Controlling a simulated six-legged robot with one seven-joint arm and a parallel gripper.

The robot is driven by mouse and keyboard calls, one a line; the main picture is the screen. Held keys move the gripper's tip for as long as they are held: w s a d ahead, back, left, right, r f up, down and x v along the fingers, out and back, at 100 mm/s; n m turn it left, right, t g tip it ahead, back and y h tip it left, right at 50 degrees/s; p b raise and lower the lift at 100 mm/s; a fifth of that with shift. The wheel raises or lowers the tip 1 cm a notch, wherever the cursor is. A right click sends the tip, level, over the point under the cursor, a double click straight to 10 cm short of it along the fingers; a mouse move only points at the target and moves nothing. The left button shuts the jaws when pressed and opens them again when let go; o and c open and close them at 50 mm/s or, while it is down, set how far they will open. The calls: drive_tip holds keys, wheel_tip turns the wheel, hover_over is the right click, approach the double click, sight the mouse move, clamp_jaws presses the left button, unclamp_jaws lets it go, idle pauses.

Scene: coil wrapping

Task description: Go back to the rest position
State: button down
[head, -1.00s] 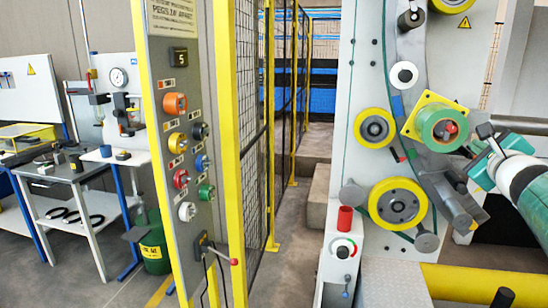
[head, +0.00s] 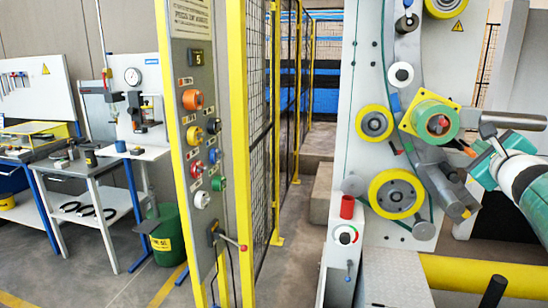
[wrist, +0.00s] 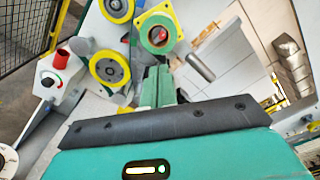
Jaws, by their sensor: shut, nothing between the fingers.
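My gripper (head: 474,152) is at the right in the head view, beside the wrapping machine (head: 375,275). It is shut and holds nothing. In the wrist view my gripper's fingers (wrist: 157,85) lie together, pointing toward the machine face. Ahead of them is a green ring on a yellow square plate (head: 437,122), which also shows in the wrist view (wrist: 150,38). The gripper looks apart from it.
Yellow rollers (head: 396,194) sit on the machine's face, with a red cylinder (head: 347,207) on a small control box (head: 341,250). A yellow fence post (head: 239,150) and a knob panel (head: 200,130) stand left. Workbenches (head: 75,165) are farther left. The floor between panel and machine looks clear.

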drive_tip(key=s+a+f+n+g+y, duration=0.2)
drive_tip(key=s+a+f+n+y, duration=0.15)
drive_tip(key=a+n, duration=0.4)
drive_tip(key=s+a+f+n+g+y, duration=0.2)
drive_tip(key=a+f+n, duration=0.2)
drive_tip(key=a, duration=0.6)
drive_tip(key=s+a+f+n+g+y, duration=0.1)
drive_tip(key=s+a+f+n+y, duration=0.3)
drive_tip(key=a, duration=0.5)
drive_tip(key=s+a+f+n+g+h, duration=0.3)
drive_tip(key=s+f+n+g+h, duration=0.2)
drive_tip(key=s+f+n, duration=0.7)
drive_tip(key=s+f+g, duration=0.1)
drive_tip(key=s+f, duration=0.1)
drive_tip(key=s, duration=0.1)
drive_tip(key=shift+s+f+g, duration=0.3)
drive_tip(key=shift+g, duration=0.1)
drive_tip(key=shift+n, duration=0.25)
